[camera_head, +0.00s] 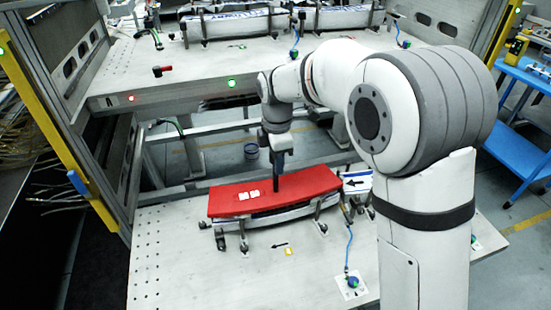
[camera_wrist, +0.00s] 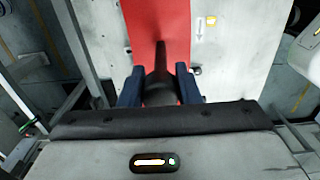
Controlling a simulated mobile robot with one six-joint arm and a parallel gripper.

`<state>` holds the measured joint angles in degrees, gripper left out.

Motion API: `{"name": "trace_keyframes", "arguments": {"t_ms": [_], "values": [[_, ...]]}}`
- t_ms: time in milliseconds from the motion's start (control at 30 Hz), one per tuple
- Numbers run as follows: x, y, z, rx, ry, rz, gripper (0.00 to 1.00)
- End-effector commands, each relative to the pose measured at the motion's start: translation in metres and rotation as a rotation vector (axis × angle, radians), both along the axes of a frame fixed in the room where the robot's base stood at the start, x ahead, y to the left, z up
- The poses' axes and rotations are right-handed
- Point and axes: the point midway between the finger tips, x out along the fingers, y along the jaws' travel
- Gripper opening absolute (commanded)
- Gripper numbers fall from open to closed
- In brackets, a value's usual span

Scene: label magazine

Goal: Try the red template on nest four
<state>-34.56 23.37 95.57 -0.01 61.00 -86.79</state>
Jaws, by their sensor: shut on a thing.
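The red template (camera_head: 240,203) is a long, flat red plate with two small white labels. It lies level over a nest (camera_head: 323,228) on the lower table, on or just above a pale part (camera_head: 262,218) there. I cannot tell whether it touches. My gripper (camera_head: 279,158) points down over the template's middle, shut on its dark upright handle (camera_head: 276,184). In the wrist view, the blue fingers (camera_wrist: 160,90) stand either side of the dark handle (camera_wrist: 160,64), with the red template (camera_wrist: 145,20) below. No nest number is readable.
A blue-and-white part with a black arrow (camera_head: 354,182) shows at the template's right end. The upper table (camera_head: 205,76) behind bears two more long nested parts (camera_head: 232,25). The lower table's front left (camera_head: 180,270) is clear.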

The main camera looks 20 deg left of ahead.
Motion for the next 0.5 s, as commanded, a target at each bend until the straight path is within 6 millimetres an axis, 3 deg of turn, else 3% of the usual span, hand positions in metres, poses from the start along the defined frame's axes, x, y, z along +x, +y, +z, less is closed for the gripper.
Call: {"name": "trace_keyframes", "arguments": {"t_ms": [100,133,433,500], "values": [[0.0000,0.0004,-0.0024,0.001,-0.001,0.000,0.00],[0.0000,0.0004,-0.0022,0.001,-0.001,0.000,0.31],[-0.0003,0.0005,-0.0021,0.000,0.000,0.001,0.55],[-0.0004,0.0006,-0.0022,0.000,0.000,0.001,0.55]]}}
